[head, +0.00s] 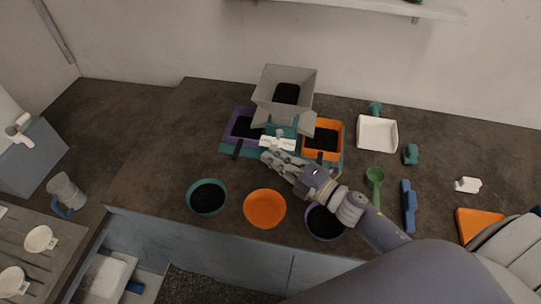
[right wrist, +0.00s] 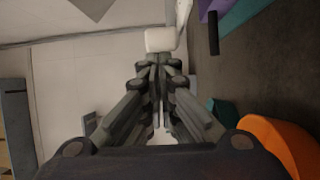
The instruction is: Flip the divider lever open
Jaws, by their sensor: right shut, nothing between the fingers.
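The sieve shaker (head: 285,92) stands at the back of the dark counter, with a grey hopper on top that holds dark material. A white lever-like piece (head: 277,142) is at its front, below the hopper. A white block, probably the end of this lever, shows in the right wrist view (right wrist: 160,40), just beyond the fingertips. My right gripper (head: 266,157) is shut and empty, with its tips close to the white piece. I cannot tell whether they touch. My left gripper is not in view.
A purple bin (head: 230,125) and an orange bin (head: 338,140) flank the shaker's front. A teal bowl (head: 193,208), an orange bowl (head: 265,209) and a dark-filled bowl (head: 312,230) stand along the front edge. A white tray (head: 391,137) and a green scoop (head: 375,176) lie right.

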